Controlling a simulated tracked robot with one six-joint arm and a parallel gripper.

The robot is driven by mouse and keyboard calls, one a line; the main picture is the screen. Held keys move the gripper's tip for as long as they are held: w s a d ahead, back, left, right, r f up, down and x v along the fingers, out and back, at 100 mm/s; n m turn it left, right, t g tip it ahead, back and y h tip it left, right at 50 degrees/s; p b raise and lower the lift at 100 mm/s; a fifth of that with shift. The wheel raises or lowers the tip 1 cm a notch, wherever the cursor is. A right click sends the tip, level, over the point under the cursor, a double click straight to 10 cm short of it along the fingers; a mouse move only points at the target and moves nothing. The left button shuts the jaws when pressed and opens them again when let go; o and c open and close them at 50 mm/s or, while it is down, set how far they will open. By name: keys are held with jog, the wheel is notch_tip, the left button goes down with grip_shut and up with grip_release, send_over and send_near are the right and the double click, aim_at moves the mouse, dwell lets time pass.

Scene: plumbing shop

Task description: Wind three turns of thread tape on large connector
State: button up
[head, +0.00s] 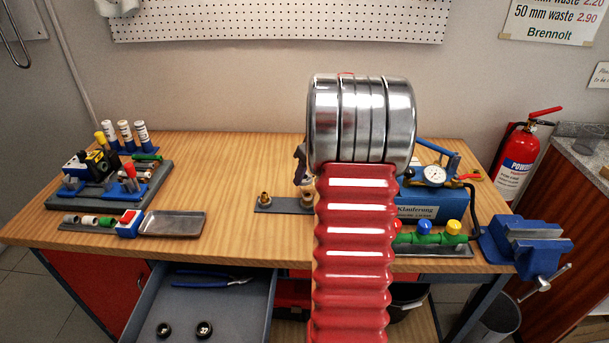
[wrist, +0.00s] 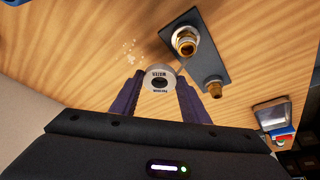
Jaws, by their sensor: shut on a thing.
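My gripper (wrist: 158,88) is shut on a white tape roll (wrist: 160,70) with printed lettering, between two dark purple fingers. The large brass connector (wrist: 185,42) stands on a dark grey plate (wrist: 190,62), just beyond and to the right of the roll in the wrist view. Whether roll and connector touch is unclear. A smaller brass connector (wrist: 213,88) is on the same plate. In the head view, the small connector (head: 265,199) stands clear; the large one (head: 307,196) is partly hidden by my arm and the dark fingertip.
A metal tray (head: 174,223) and a grey rack (head: 110,188) of tools stand on the left. A blue gauge unit (head: 418,207), green-bodied valves (head: 440,238) and a blue vise (head: 528,244) are on the right. The drawer (head: 215,310) is open. The wooden bench is clear left of the plate.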

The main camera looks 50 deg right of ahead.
jog(key=shift+s+d, duration=0.1)
jog(key=shift+s+d, duration=0.9)
jog(key=shift+s, duration=0.25)
jog(key=shift+s+d, duration=0.15)
jog(key=shift+s, duration=0.65)
jog(key=shift+s+d, duration=0.1)
jog(key=shift+s, duration=0.7)
jog(key=shift+s, duration=0.1)
jog(key=shift+s+a, duration=0.3)
jog(key=shift+s, duration=0.4)
jog(key=shift+s+a, duration=0.3)
jog(key=shift+s, duration=0.4)
